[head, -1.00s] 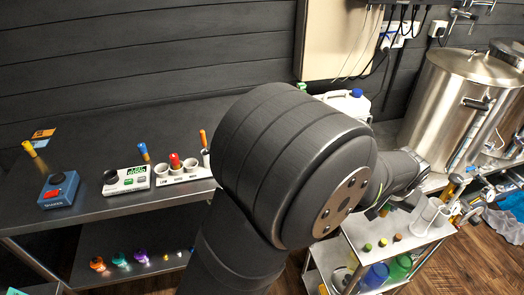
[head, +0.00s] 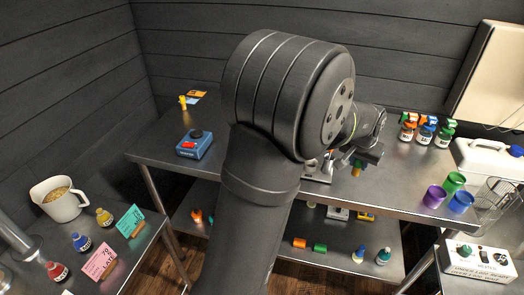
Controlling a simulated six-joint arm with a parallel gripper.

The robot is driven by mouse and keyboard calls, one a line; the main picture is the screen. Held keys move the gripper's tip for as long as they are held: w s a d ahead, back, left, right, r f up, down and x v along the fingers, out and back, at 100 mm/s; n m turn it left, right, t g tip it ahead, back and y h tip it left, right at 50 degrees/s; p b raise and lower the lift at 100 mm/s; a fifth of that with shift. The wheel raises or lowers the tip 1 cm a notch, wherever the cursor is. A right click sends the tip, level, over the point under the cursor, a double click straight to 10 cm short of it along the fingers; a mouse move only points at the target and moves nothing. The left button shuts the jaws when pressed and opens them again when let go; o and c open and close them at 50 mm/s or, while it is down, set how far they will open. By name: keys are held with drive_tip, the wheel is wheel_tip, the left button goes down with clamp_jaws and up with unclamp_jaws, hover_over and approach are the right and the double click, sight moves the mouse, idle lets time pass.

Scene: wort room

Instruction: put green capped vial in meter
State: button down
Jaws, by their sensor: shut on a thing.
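My gripper (head: 361,158) is at the end of my arm, right of centre in the head view, over the dark bench (head: 398,180). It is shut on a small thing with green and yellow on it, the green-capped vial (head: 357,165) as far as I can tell. The jaws and wrist hide much of it. A pale device (head: 319,168) stands on the bench just left of the gripper. My arm covers part of it, so I cannot tell whether it is the meter or the rack.
A blue box with a red top (head: 194,144) stands at the bench's left. Spray bottles (head: 427,133) and coloured cups (head: 448,191) stand to the right. A lower shelf (head: 350,238) holds small items. A jug (head: 60,200) stands on a table at front left.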

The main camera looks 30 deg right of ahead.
drive_tip(key=w+a+r+n+t+y, duration=0.1)
drive_tip(key=w+a+r+n, duration=0.25)
drive_tip(key=w+a, duration=0.65)
drive_tip(key=w+a+r+n+t, duration=0.1)
drive_tip(key=w+a+r+n, duration=0.25)
drive_tip(key=w+a, duration=0.65)
drive_tip(key=shift+m+y, duration=0.3)
drive_tip(key=w+a+f, duration=0.1)
drive_tip(key=w+f, duration=0.1)
drive_tip(key=w, duration=0.2)
drive_tip(key=w+a+f, duration=0.2)
drive_tip(key=w, duration=0.2)
drive_tip(key=w+a+f, duration=0.1)
drive_tip(key=w+f, duration=0.2)
drive_tip(key=w, duration=0.1)
drive_tip(key=shift+w+a, duration=0.2)
drive_tip(key=shift+w, duration=0.05)
drive_tip(key=shift+f, duration=1.8)
drive_tip(key=shift+f, duration=0.1)
